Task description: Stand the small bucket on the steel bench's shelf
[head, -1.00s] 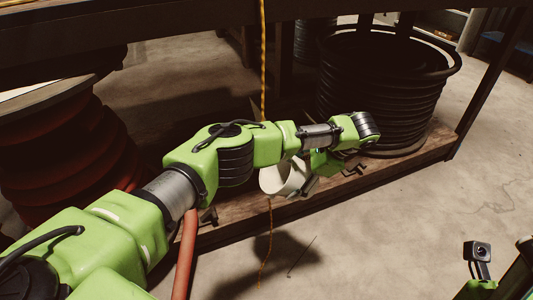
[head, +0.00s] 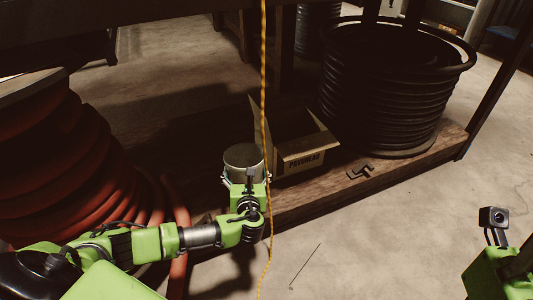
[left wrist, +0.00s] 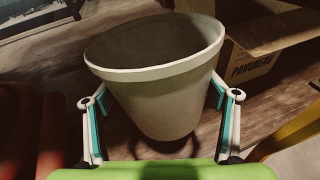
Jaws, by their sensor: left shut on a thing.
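The small bucket (head: 243,160), pale grey-white with a wide round rim, is over the steel bench's low wooden shelf (head: 315,205), left of a cardboard box. It looks upright, mouth up. My left gripper (head: 246,186) is shut on it from the front. In the left wrist view the bucket (left wrist: 160,90) sits between the two fingers (left wrist: 160,125), one on each side. Its base is low over the wood, but I cannot tell whether it touches. My right gripper's fingers are outside the head view; only part of my right arm shows at lower right.
An open cardboard box (head: 302,160) stands just right of the bucket. A big black hose coil (head: 385,95) fills the shelf's right end. A dark metal piece (head: 360,171) lies near the front edge. A red hose reel (head: 60,165) stands left. A yellow cord (head: 264,80) hangs in front.

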